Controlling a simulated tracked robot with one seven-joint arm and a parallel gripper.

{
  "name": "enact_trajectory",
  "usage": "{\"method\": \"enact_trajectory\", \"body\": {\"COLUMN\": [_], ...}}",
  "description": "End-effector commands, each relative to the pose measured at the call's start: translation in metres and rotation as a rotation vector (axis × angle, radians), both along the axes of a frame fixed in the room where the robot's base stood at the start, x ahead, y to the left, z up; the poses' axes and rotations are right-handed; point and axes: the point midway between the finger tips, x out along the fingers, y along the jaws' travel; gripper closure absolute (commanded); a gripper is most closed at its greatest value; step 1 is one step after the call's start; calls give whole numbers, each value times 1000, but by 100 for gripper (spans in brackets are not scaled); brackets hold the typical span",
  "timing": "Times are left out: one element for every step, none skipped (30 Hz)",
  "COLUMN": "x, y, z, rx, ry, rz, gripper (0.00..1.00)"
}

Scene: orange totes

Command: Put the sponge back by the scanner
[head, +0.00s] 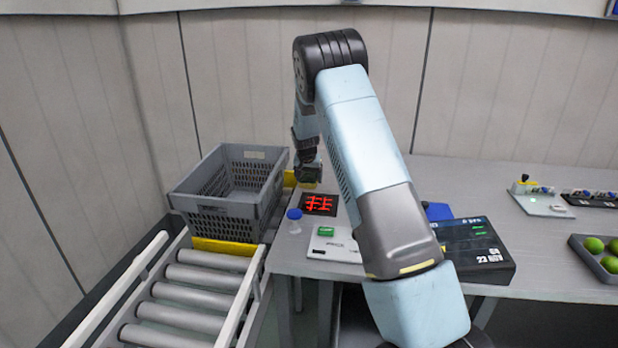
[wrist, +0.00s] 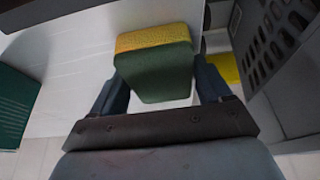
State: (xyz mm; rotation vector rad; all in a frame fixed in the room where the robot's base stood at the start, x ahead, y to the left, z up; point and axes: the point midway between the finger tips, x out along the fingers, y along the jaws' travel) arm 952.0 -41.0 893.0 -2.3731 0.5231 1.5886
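The sponge (wrist: 155,72), green with a yellow strip along one end, is between the two fingers of my gripper (wrist: 158,75) in the wrist view. The fingers lie close against its left and right sides, so my gripper looks shut on it. In the head view my gripper (head: 308,173) hangs low over the table's left part, beside the grey crate. A small yellow patch shows under it there. The scanner, a dark plate with a red glowing pattern (head: 318,204), lies on the table just in front of and below my gripper.
The grey crate (head: 228,209) stands on the roller conveyor (head: 190,290), left of my gripper. Right are a dark display box (head: 475,250) and a tray of green fruit (head: 590,257).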

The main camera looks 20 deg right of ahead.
Motion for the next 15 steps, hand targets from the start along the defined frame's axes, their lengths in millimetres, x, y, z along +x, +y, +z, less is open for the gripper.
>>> {"method": "enact_trajectory", "body": {"x": [0,0,0,0,0,0,0,0,0,0,0,0,0,0,-1], "y": [0,1,1,1,1,1,1,1,1,1,1,1,1,1,2], "z": [0,0,0,0,0,0,0,0,0,0,0,0,1,2,5], "rx": [0,0,1,1,1,1,1,1,1,1,1,0,0,0,0], "ry": [0,0,0,0,0,1,1,1,1,1,1,0,0,0,0], "rz": [0,0,0,0,0,1,1,1,1,1,1,1,1,1,1], "gripper": [16,14,10,7,4,3,3,3,3,3,3,3,3,3,3]}}
